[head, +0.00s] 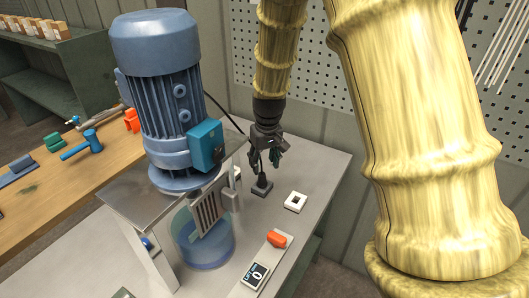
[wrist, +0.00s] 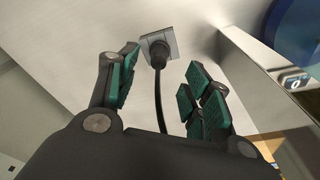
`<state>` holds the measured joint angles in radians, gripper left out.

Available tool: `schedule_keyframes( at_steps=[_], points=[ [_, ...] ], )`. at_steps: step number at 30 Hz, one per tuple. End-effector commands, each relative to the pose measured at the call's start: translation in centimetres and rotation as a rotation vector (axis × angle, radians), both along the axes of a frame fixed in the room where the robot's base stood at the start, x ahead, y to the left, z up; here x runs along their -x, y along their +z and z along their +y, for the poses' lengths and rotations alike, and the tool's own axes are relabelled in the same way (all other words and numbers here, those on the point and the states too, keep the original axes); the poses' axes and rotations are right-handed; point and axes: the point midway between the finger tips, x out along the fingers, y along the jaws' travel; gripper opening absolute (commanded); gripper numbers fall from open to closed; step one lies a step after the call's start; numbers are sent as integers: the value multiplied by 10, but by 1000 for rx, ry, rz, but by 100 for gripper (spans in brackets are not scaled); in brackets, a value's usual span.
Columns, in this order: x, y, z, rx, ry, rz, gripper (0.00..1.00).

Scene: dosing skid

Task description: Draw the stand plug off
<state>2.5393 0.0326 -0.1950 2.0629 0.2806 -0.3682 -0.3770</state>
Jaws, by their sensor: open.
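The stand plug (wrist: 158,55) is a dark, round plug seated in a small square grey stand (wrist: 171,37) on the bench. Its black cable (wrist: 159,100) runs back between my fingers in the wrist view. In the head view the plug (head: 262,182) stands upright on its dark base, just below my gripper (head: 266,158). My gripper (wrist: 162,85) is open, with green-padded fingers to either side of the cable. The fingertips are apart from the plug, a little short of it. The joint between plug and stand is partly hidden.
A white square socket (head: 296,201) lies right of the plug. A large blue motor (head: 160,90) on a metal frame stands close on the left. A panel with an orange-red part (head: 277,239) and a display (head: 258,275) reading 0 lies in front.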

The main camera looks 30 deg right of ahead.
Motion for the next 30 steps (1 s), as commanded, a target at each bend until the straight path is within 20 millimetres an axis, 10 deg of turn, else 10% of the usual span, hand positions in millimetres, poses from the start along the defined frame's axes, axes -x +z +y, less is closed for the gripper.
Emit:
schedule_keyframes(
  at_steps=[15, 30],
  points=[
    [-9, -60, -3, -1, -4, 6, 49],
    [-10, -68, -3, 0, -4, 4, 44]
  ],
)
